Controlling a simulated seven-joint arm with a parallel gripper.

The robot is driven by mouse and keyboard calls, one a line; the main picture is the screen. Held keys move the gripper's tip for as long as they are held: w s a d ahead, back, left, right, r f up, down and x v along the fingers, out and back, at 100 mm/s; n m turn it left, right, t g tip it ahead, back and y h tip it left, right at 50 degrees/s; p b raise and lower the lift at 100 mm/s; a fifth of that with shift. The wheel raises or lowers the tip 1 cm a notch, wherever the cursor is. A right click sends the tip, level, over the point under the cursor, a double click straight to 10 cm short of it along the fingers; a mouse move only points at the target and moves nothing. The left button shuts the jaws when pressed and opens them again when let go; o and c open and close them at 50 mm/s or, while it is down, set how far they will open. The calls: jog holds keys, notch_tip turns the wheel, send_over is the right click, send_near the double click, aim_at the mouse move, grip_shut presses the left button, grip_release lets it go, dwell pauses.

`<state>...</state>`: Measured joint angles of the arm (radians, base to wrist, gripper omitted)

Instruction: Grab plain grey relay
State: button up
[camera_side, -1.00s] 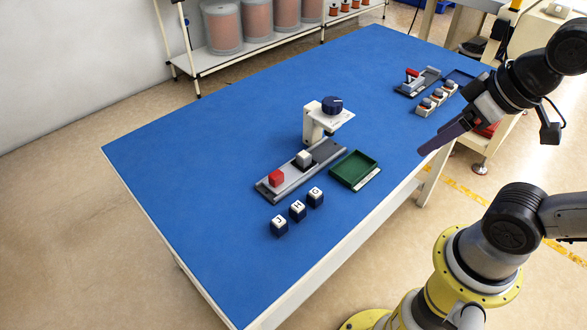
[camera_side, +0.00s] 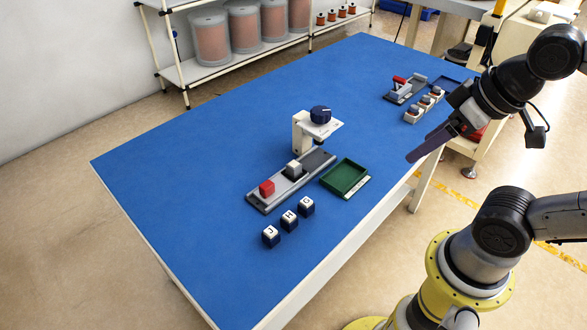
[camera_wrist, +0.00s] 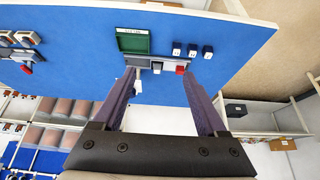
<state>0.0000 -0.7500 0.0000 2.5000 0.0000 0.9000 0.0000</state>
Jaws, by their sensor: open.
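A plain grey block with a pale top (camera_side: 293,169), which looks like the relay, sits on a grey rail (camera_side: 280,191) beside a red block (camera_side: 267,188). The wrist view also shows the grey block (camera_wrist: 157,70) and the red block (camera_wrist: 181,69), beyond my fingertips. My gripper (camera_side: 414,158) has purple fingers and is above the right edge of the blue table, well right of the rail. It is open and empty in the wrist view (camera_wrist: 162,76).
A stand with a dark blue knob (camera_side: 320,114) overhangs the rail's far end. A green tray (camera_side: 345,177) lies right of the rail; several dark blue lettered cubes (camera_side: 289,220) stand in front. A second fixture (camera_side: 404,91) is far back. The table's left side is clear.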

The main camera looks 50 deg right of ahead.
dwell(0.4)
jog(key=w+r+t, duration=0.7)
jog(key=w, duration=0.6)
jog(key=t, duration=0.4)
send_over(298, 167)
jog(key=s, duration=0.5)
notch_tip(298, 167, down, 11)
jog(key=s+f+g, duration=0.2)
jog(key=s+f, duration=0.1)
jog(key=f, duration=0.6)
jog(key=s+f+g, duration=0.1)
jog(key=s+f, duration=0.1)
jog(key=f, duration=0.6)
jog(key=x, duration=1.3)
jog(key=shift+f, duration=0.15)
